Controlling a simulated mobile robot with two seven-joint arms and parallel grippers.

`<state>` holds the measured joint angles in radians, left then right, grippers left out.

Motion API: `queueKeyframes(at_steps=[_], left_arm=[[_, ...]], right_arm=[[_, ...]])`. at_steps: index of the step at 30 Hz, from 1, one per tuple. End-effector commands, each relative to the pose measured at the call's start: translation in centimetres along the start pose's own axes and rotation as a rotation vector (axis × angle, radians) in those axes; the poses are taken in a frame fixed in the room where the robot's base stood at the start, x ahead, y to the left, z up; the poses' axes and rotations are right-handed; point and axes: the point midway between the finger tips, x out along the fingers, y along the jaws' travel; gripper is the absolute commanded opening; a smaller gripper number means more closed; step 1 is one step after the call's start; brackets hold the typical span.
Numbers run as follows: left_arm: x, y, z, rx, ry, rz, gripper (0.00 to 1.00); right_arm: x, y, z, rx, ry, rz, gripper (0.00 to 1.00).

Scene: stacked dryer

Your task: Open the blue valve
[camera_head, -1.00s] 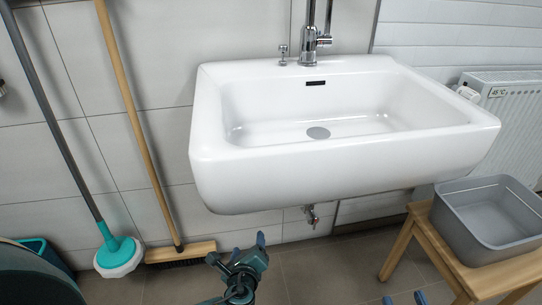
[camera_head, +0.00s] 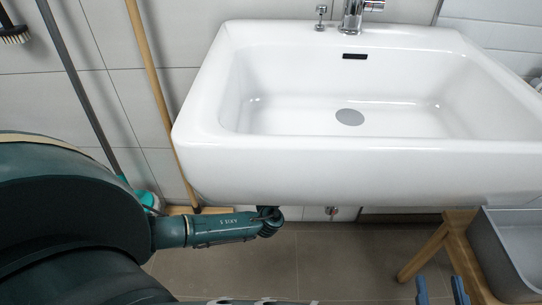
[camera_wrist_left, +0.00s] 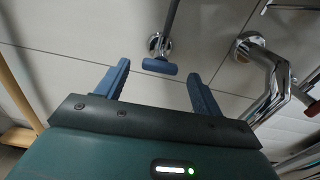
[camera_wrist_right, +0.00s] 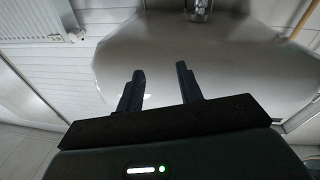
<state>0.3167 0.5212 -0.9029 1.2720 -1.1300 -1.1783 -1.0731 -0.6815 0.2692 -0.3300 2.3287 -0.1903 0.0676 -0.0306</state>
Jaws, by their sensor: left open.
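The blue valve handle (camera_wrist_left: 160,66) shows in the left wrist view, on a chrome fitting at the tiled wall. My left gripper (camera_wrist_left: 158,72) is open; in that view the handle appears between its fingertips, and I cannot tell whether the fingers reach around it. In the head view my left arm reaches under the sink, and its fingers are hidden. My right gripper (camera_head: 441,290) is at the lower right of the head view. It is open and empty in the right wrist view (camera_wrist_right: 160,72).
The white sink (camera_head: 340,165) overhangs the left arm. Chrome pipework (camera_wrist_left: 270,75) stands right of the blue handle. A grey basin (camera_head: 515,245) sits on a wooden stool (camera_head: 440,245) at right. A broom (camera_head: 155,80) leans on the wall at left.

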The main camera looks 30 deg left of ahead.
Motion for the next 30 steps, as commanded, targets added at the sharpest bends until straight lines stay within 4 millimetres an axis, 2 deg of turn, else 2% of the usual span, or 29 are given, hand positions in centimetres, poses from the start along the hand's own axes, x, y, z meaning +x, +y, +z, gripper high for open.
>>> queueKeyframes(at_steps=[3,7,12,19,30], left_arm=[[2.2,0.0,-0.2,-0.001,-0.002,0.001,0.67],[3.6,0.0,-0.1,-0.001,-0.001,0.000,0.67],[4.3,0.0,0.0,-0.002,0.001,0.001,0.67],[4.3,0.0,0.0,-0.002,0.001,0.000,0.67],[4.3,0.0,0.0,-0.002,0.001,0.000,0.38]], right_arm=[[-0.1,-0.4,0.2,-0.008,0.043,-0.009,0.36],[0.1,-0.4,0.1,0.008,0.048,-0.008,0.36],[0.2,-0.3,-0.1,0.017,0.051,-0.008,0.36],[0.2,-0.3,-0.1,0.018,0.051,-0.008,0.36],[0.2,-0.3,-0.1,0.018,0.051,-0.008,0.36]])
